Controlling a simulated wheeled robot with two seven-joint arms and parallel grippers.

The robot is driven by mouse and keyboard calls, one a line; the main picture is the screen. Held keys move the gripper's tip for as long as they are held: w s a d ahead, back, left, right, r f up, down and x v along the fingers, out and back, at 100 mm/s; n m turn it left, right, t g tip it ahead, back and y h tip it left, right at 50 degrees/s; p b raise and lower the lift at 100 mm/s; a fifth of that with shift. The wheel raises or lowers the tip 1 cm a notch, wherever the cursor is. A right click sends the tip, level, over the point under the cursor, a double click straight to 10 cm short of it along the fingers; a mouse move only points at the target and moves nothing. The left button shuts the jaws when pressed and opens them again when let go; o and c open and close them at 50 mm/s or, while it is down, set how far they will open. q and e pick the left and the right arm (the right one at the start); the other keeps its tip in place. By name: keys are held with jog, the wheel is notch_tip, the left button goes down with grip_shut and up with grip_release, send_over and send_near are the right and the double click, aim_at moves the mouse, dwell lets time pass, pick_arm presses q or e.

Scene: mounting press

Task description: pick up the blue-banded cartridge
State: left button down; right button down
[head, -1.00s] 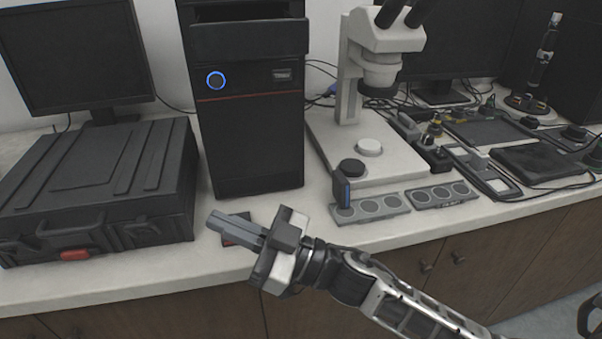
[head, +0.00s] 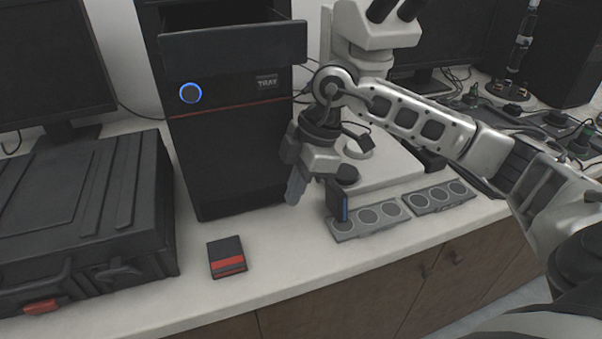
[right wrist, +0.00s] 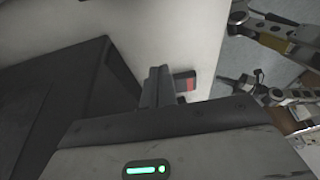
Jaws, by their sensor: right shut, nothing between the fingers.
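The blue-banded cartridge (head: 336,199) is a small dark block with a blue stripe. In the head view it stands upright at the left end of a grey strip with round pads (head: 366,221). My right gripper (head: 294,194) is just left of it, fingers pointing down, shut and empty, apart from the cartridge in the picture. In the right wrist view the shut fingers (right wrist: 157,86) show, but I cannot make out the blue-banded cartridge there. My left gripper is not in view.
A red-banded cartridge (head: 227,257) lies on the white counter (head: 285,262). A black tower (head: 232,150) with an open top tray (head: 234,42) stands behind. A black case (head: 85,215) is at left. A microscope (head: 372,35) stands behind my right arm. The front counter is mostly clear.

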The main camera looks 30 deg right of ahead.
aim_at(336, 200)
jog(key=x, duration=0.4)
jog(key=shift+f, duration=0.45)
jog(key=shift+s+d+p, duration=0.15)
jog(key=shift+d+p, duration=0.05)
jog(key=shift+d, duration=0.4)
jog(key=shift+s+d+p, duration=0.15)
jog(key=shift+d+p, duration=0.05)
jog(key=shift+d, duration=0.4)
jog(key=shift+s+d, duration=0.1)
jog(key=shift+d, duration=0.45)
